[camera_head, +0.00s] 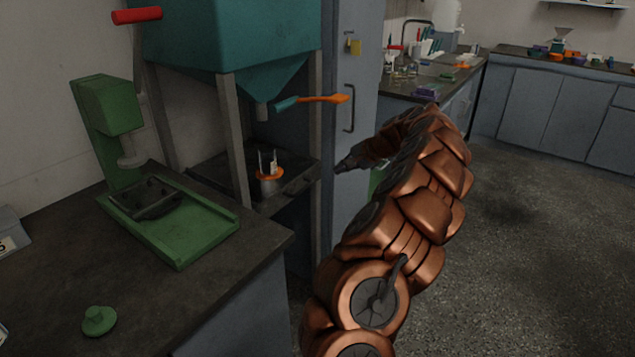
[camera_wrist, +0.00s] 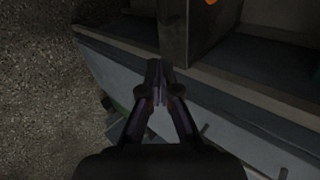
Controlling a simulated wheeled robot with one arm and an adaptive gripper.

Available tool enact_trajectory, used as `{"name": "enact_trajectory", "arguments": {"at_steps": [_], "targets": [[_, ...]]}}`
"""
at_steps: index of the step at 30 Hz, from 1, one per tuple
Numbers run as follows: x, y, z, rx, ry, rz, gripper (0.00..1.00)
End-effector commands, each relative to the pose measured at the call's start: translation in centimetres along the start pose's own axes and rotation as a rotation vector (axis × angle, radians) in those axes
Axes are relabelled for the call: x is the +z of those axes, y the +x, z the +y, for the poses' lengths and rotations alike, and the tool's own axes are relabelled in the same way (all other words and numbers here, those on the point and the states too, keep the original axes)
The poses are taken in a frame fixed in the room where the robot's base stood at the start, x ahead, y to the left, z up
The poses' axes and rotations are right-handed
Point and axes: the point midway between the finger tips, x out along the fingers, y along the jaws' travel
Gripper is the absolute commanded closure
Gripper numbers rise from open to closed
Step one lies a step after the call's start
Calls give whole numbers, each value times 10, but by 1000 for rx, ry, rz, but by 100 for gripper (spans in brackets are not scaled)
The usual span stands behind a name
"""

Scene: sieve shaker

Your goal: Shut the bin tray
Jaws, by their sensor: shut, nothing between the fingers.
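A teal hopper bin (camera_head: 240,40) stands on grey legs at the back left. Below its spout is a dark, flat tray or shelf (camera_head: 295,183), carrying a small pronged device with an orange ring (camera_head: 269,174). I cannot tell whether this is the bin tray or how far out it sits. My gripper (camera_head: 339,167) is shut and empty, just right of the frame's front leg at about tray height. In the wrist view my gripper (camera_wrist: 157,82) points at a dark post (camera_wrist: 173,30); contact is unclear.
An orange-and-teal handle (camera_head: 320,98) juts out below the hopper. A green press (camera_head: 108,105) and green tray (camera_head: 185,245) occupy the left bench. A blue-grey cabinet (camera_head: 350,60) stands behind my arm. Open floor (camera_head: 530,220) lies to the right.

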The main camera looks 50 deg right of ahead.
Motion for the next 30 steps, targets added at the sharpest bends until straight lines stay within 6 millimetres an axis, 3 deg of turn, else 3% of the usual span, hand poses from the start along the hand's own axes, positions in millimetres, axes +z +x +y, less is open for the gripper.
{"name": "enact_trajectory", "arguments": {"at_steps": [10,21,30], "targets": [[56,-4,-12,-37,560,-38,100],[121,-8,9,-15,1251,-32,100],[141,-8,24,-5,1509,-6,100]]}}
